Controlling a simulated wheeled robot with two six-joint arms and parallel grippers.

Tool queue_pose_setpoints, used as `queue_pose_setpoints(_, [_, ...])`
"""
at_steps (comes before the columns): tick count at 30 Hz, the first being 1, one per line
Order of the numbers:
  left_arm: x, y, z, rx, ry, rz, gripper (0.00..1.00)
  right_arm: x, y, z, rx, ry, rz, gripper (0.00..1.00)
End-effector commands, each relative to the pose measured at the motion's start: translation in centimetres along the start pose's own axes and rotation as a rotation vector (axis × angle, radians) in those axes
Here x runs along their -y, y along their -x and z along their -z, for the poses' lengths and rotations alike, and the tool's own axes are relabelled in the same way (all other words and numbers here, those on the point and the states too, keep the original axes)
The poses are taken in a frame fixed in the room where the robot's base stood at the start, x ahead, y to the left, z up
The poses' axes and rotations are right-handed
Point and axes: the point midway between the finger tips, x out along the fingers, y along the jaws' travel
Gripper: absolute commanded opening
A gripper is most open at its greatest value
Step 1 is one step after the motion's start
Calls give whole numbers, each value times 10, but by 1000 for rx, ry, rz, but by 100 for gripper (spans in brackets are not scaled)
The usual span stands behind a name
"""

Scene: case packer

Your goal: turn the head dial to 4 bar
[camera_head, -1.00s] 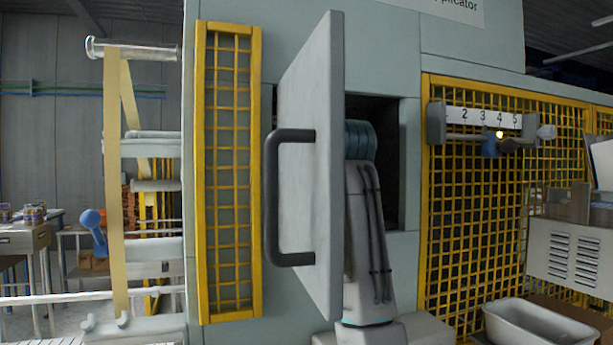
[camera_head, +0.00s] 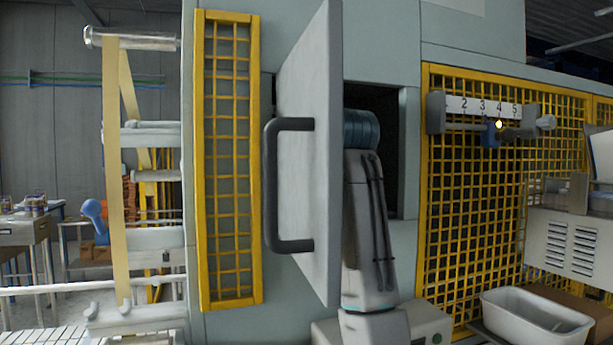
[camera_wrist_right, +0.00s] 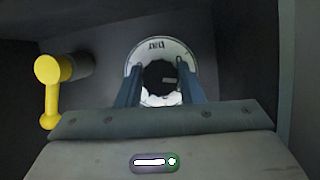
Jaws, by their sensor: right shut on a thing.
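In the right wrist view, the head dial is a dark round knob (camera_wrist_right: 158,75) inside a pale ring (camera_wrist_right: 158,47) marked "bar", on a dark panel. A small grey mark on the knob points to the right. My right gripper (camera_wrist_right: 160,82) has its two blue fingers on either side of the knob, shut on it. The ring's figures are too small or hidden to read. In the head view, my right arm reaches into the dark cabinet opening (camera_head: 392,175) behind the open door; the gripper and dial are hidden there. My left gripper is in no view.
The pale cabinet door (camera_head: 325,150) with a black handle (camera_head: 270,185) stands open close to my arm. A yellow lever (camera_wrist_right: 48,90) sits left of the dial inside. A scale bar (camera_head: 484,107) with a blue slider and a white bin (camera_head: 535,320) are at the right.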

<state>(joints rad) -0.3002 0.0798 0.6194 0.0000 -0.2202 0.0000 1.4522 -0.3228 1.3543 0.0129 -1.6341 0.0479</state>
Motion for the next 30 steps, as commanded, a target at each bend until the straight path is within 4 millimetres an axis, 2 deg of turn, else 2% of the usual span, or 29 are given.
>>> queue_pose_setpoints(30, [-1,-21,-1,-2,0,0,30,-4,-1,-3,-1,-847,351,11])
